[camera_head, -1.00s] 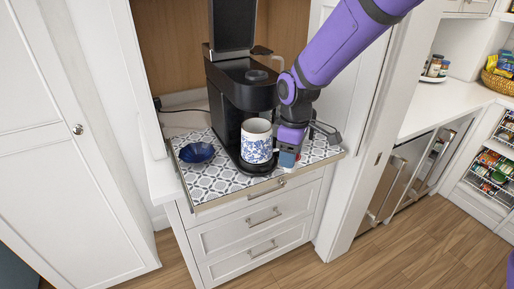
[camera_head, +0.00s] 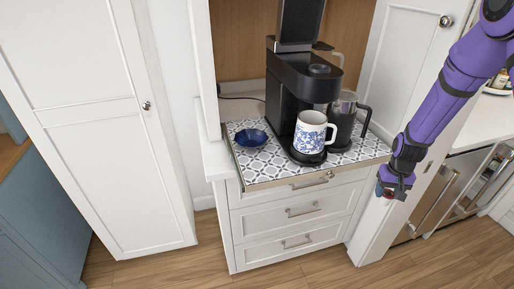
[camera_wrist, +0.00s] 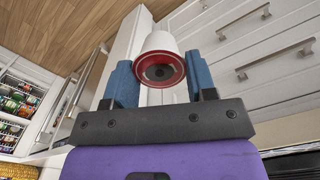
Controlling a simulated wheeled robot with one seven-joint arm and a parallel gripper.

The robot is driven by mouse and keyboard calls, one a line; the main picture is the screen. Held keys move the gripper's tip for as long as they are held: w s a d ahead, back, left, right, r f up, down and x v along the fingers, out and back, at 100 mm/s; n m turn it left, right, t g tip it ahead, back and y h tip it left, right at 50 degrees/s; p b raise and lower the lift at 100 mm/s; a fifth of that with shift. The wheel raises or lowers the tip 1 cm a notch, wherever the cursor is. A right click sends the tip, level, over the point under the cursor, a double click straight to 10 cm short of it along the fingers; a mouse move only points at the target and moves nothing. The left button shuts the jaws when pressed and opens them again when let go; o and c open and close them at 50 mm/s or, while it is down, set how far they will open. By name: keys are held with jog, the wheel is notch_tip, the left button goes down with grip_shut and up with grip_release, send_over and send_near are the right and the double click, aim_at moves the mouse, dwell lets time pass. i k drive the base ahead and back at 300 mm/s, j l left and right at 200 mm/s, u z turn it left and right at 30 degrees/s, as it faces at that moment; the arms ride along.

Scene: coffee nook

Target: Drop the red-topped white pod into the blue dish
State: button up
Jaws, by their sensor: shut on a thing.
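The white pod (camera_wrist: 160,42) with a red rim and dark centre is between the two blue fingers of my gripper (camera_wrist: 161,80) in the wrist view. My gripper is shut on it. In the head view my gripper (camera_head: 389,194) hangs in the air in front of the cabinet, right of the pull-out tray, and only a bit of red shows at its tip. The blue dish (camera_head: 251,138) sits at the left of the patterned tray, well to the left of my gripper. Its inside looks empty.
The black coffee maker (camera_head: 300,95) stands mid-tray, with a blue-and-white mug (camera_head: 311,133) at its front and a glass carafe (camera_head: 342,122) to its right. The patterned tray (camera_head: 262,168) is pulled out over the drawers. Space in front of the drawers is clear.

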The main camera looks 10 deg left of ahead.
aim_at(250, 143)
jog(key=k+j+u, duration=0.2)
jog(key=u, duration=0.2)
jog(key=k+j+u, duration=0.15)
jog(key=j+u, duration=0.2)
